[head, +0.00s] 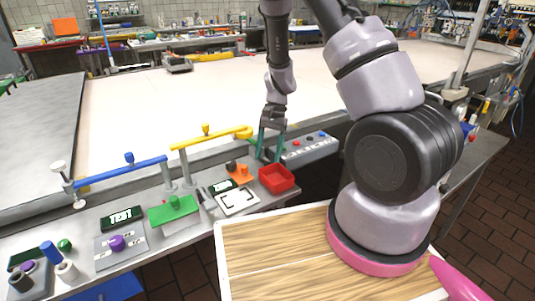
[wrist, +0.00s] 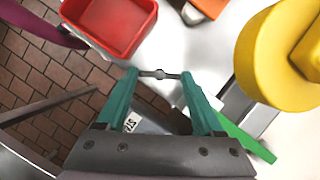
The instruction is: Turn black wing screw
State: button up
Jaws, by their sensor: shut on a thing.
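My gripper (head: 268,157) points down at the far side of the metal bench in the head view, just behind the red bin. Its teal fingers also show in the wrist view (wrist: 160,75). The fingertips stand apart with a small dark-grey wing screw (wrist: 160,73) spanning the gap, a wing at each finger and a round hub in the middle. The fingers are closed on its wings. In the head view the screw is hidden by the fingers and is too small to make out.
The red bin (head: 276,189) is close to the gripper, with the yellow bar (head: 208,139) to its left. An orange block (head: 240,174), a green block (head: 172,212) and a blue bar (head: 120,173) stand farther left. A wooden board (head: 270,262) lies in front.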

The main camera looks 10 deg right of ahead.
jog(key=m+t, duration=0.1)
jog(key=m, duration=0.2)
jog(key=m+t+y, duration=0.1)
jog(key=m, duration=0.2)
jog(key=shift+s+d, duration=0.15)
jog(key=shift+m, duration=0.3)
jog(key=o, duration=1.4)
